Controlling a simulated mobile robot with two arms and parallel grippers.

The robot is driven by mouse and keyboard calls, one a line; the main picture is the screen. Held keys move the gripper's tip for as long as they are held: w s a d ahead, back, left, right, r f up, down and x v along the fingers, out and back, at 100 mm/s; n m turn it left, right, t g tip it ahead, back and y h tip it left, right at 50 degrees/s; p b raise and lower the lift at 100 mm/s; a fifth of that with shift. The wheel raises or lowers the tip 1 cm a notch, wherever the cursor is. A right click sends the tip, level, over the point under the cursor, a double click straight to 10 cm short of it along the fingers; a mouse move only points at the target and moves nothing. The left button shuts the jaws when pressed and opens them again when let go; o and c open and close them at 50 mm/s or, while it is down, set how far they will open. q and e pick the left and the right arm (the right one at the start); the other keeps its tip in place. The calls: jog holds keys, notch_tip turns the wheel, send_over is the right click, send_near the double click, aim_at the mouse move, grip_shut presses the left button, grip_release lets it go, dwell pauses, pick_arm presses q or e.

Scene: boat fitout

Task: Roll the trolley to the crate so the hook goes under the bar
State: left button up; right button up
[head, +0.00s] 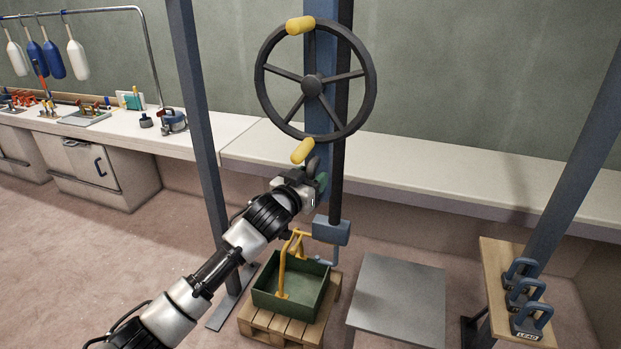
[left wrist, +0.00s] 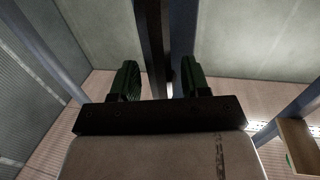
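A black handwheel (head: 312,87) with two yellow grips (head: 301,25) is in the upper middle of the head view, in front of a blue post. A dark bar runs down to a blue-grey block (head: 332,231), and a small hook (head: 328,261) shows under it. The green crate (head: 310,303) has a yellow bar (head: 296,240) above it, left of the hook. I cannot tell whether they touch. My left gripper (head: 317,174) is just below the lower yellow grip. In the left wrist view its green fingers (left wrist: 159,82) are apart, with nothing held. My right gripper is out of view.
The crate sits on a wooden pallet (head: 262,325). A grey platform (head: 398,300) is to its right, then a wooden stand (head: 497,262) with lead weights (head: 526,292). A long white counter (head: 430,180) runs behind. Blue posts (head: 195,90) stand left and right.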

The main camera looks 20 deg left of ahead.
pick_arm(q)
grip_shut()
